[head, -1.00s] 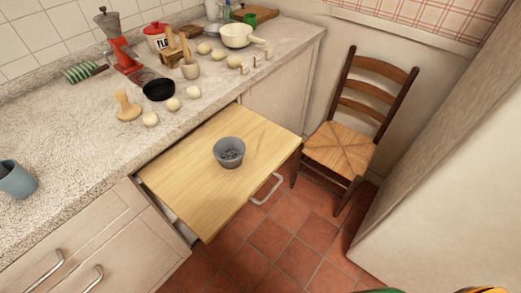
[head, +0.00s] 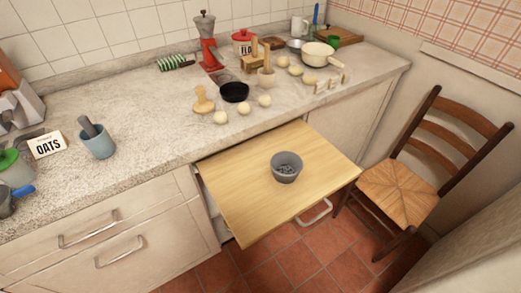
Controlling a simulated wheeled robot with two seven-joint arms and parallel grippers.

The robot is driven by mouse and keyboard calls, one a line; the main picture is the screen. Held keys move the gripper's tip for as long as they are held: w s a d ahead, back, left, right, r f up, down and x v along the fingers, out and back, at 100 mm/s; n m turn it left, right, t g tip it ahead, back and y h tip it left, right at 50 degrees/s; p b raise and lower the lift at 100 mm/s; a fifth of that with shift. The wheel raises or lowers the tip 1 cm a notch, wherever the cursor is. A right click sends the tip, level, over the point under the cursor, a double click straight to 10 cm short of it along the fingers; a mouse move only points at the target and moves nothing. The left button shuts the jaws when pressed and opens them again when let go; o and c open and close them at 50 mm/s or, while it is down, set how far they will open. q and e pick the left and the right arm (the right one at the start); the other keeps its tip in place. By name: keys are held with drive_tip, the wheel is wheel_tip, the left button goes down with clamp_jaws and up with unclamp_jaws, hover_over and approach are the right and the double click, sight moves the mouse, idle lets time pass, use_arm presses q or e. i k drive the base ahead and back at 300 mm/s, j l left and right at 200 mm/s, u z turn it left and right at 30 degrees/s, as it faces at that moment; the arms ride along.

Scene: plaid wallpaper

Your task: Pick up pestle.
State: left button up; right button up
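A dark grey pestle-like rod (head: 87,126) leans up out of a blue-grey cup (head: 98,146) on the left part of the counter. Its lower end is hidden inside the cup. A grey bowl (head: 286,178) with dark bits inside sits on the pulled-out wooden board (head: 240,200). Neither of my grippers is in view.
The pulled-out board juts from the counter (head: 150,115) over the tiled floor. A chair (head: 400,195) stands to its right. An oats box (head: 47,143) is left of the cup. A black pan (head: 235,92) and several pale round pieces lie mid-counter.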

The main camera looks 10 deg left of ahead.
sight(84, 120)
drive_tip(key=u, duration=1.6)
drive_tip(key=i+j+z, duration=0.15)
drive_tip(key=j+z, duration=0.15)
drive_tip(key=j, duration=0.35)
drive_tip(key=j+z, duration=0.3)
drive_tip(key=j, duration=0.35)
drive_tip(key=i, duration=0.05)
